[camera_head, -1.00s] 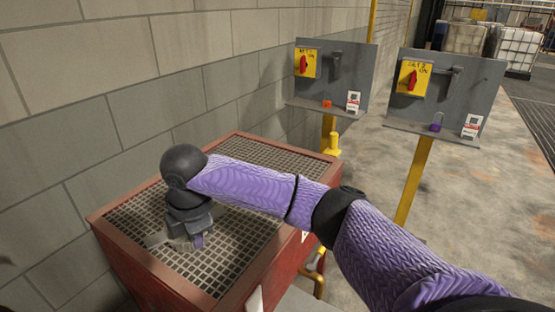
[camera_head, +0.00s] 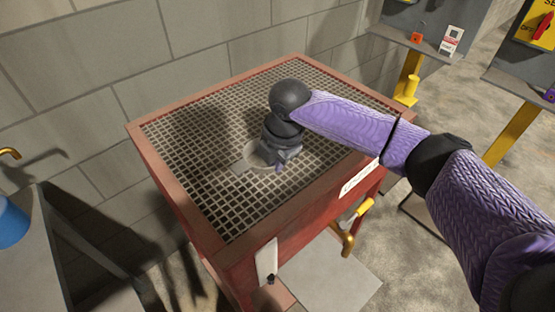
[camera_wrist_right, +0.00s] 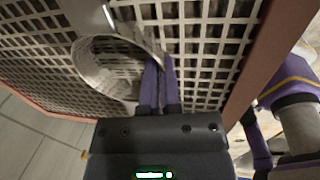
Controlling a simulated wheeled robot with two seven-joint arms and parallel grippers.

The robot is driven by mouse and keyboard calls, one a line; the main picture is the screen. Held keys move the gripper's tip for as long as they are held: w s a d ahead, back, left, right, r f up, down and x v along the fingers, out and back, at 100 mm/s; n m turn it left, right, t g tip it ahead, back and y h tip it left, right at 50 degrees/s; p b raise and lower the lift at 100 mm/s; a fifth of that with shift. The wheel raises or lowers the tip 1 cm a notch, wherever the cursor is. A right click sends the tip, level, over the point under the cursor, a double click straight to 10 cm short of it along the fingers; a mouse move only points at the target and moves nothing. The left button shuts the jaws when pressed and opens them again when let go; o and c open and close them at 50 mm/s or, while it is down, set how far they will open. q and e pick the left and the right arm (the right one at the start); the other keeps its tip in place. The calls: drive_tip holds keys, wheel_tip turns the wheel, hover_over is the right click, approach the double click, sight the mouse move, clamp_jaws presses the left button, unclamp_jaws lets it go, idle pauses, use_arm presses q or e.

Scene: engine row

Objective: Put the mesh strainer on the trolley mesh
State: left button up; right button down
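The trolley mesh (camera_head: 205,165) is the square grid top of a red-framed trolley, in the middle of the head view. The mesh strainer (camera_head: 250,151), round with a pale rim, is at the middle of this grid, partly hidden by my right gripper (camera_head: 278,165). I cannot tell whether it touches the grid or hovers just above. In the right wrist view the strainer's rim (camera_wrist_right: 92,72) reaches the purple fingers of my right gripper (camera_wrist_right: 160,80). They are close together and look closed on the rim. My left gripper is not in view.
A grey bench with a blue object (camera_head: 10,222) stands at the left. A block wall (camera_head: 100,60) runs behind the trolley. Yellow-posted switch panels (camera_head: 440,25) stand at the upper right. The rest of the grid is clear.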

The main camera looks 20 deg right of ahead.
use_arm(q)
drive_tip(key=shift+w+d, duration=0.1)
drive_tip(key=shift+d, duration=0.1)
use_arm(e)
drive_tip(key=c, duration=1.2)
unclamp_jaws()
drive_tip(key=shift+c, duration=0.2)
drive_tip(key=o, duration=0.4)
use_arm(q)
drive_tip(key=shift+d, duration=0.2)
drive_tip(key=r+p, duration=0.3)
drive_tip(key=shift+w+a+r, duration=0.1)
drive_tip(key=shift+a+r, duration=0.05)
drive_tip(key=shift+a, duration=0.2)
use_arm(e)
wheel_tip(320, 180, up, 12)
drive_tip(key=s, duration=0.2)
drive_tip(key=shift+d, duration=0.4)
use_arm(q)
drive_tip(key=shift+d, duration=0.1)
